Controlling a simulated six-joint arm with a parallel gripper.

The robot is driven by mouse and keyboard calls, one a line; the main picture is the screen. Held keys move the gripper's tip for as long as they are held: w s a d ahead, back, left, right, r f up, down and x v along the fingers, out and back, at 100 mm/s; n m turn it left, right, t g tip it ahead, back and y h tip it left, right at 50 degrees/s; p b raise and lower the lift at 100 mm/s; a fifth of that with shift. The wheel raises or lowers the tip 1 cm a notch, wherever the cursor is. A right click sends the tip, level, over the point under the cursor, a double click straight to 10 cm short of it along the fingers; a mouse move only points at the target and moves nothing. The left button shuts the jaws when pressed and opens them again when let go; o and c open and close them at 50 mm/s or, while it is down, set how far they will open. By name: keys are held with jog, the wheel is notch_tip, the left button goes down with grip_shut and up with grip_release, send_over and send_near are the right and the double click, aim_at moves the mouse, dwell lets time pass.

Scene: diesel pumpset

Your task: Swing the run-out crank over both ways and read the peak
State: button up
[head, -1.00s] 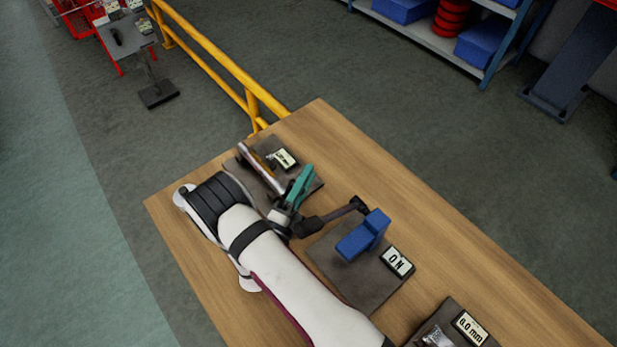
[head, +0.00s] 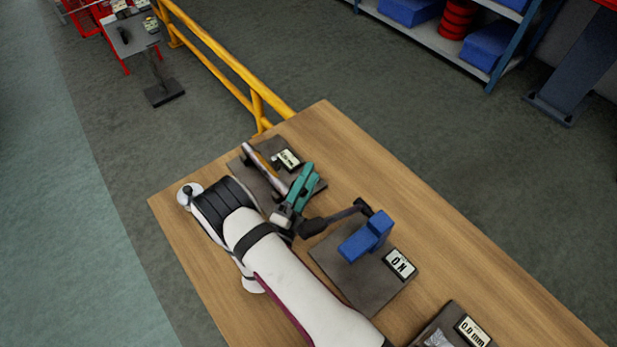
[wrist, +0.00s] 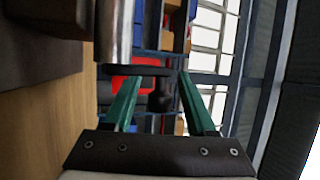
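The run-out fixture appears to be the dark plate (head: 312,188) near the table's far left corner in the head view. It bears a silver shaft (head: 264,168) and a small white readout (head: 289,158), whose figures are too small to read surely. My gripper (head: 303,175) has green fingers and is beside the shaft. In the wrist view the fingers (wrist: 155,88) are apart. A dark bar (wrist: 140,70) with a dark knob (wrist: 160,98), which looks like the crank, shows between or beyond them beside the silver shaft (wrist: 114,32). I cannot tell whether they touch.
A blue block (head: 366,236) with a dark lever (head: 345,215) stands close to my gripper, with a readout (head: 399,265) showing 0 N. Another readout (head: 473,331) shows 0.0 mm at the front. A yellow rail (head: 225,70) runs behind the wooden table (head: 455,240).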

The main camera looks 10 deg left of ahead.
jog(key=r+v, duration=0.1)
jog(key=v, duration=0.3)
jog(key=r+v, duration=0.1)
jog(key=v, duration=0.3)
jog(key=r+v, duration=0.1)
jog(key=v, duration=0.4)
jog(key=shift+s+a, duration=0.1)
jog(key=shift+s, duration=0.2)
